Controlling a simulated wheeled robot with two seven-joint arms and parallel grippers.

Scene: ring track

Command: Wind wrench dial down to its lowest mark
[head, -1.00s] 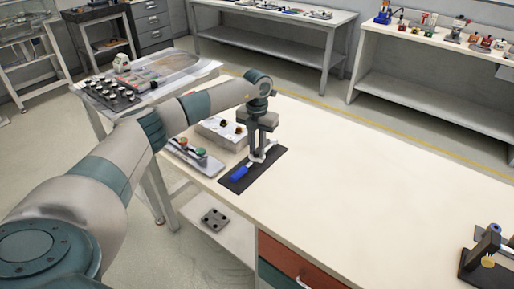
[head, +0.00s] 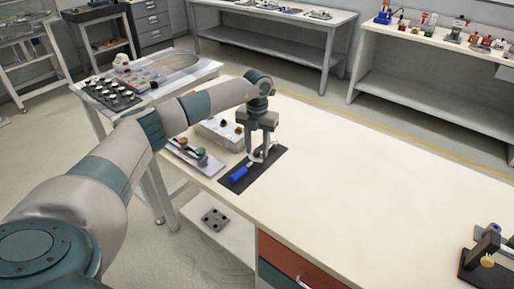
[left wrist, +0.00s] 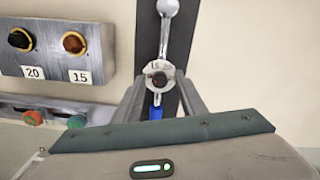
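The wrench lies on a black mat (head: 240,182) on the cream table, its blue handle (head: 240,172) toward the near left. In the left wrist view the wrench shows a silver ball end (left wrist: 168,7) at the top, and the blue handle (left wrist: 156,113) is mostly hidden below. The dial (left wrist: 158,79), with a dark centre and a pale marked collar, sits mid-shaft; its marks are too small to read. My left gripper (head: 260,150) points down over the wrench. Its two fingers are apart, one on each side of the dial; contact cannot be told. My right gripper is not in view.
A grey box with two knobs (left wrist: 48,52), labelled 20 and 15, stands left of the mat. A panel with green and red buttons (head: 195,154) lies nearer. A black fixture (head: 486,262) stands at the far right. The table's middle is clear.

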